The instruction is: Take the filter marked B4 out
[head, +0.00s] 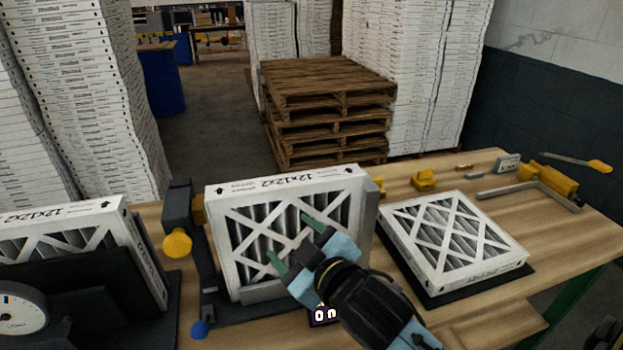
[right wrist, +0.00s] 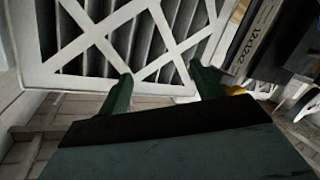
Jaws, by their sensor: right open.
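A white-framed filter (head: 282,182) printed 12x12x2 stands upright in a dark fixture (head: 183,240) at the middle of the bench. A second filter (head: 75,212) with similar print stands at the left, partly behind a dark panel. A third filter (head: 455,240) lies flat on a black mat at the right. I cannot read a B4 mark on any of them. My right gripper (head: 292,241) is open in front of the middle filter's face. In the right wrist view its green fingertips (right wrist: 160,75) are near a white lattice filter face (right wrist: 120,40); contact cannot be told.
A round dial (head: 20,312) sits at the front left. Yellow knobs and clamps (head: 424,179), an L-shaped metal bar (head: 510,188) and a yellow-handled tool (head: 598,166) lie along the back right. Pallets (head: 325,100) and box stacks stand behind the bench.

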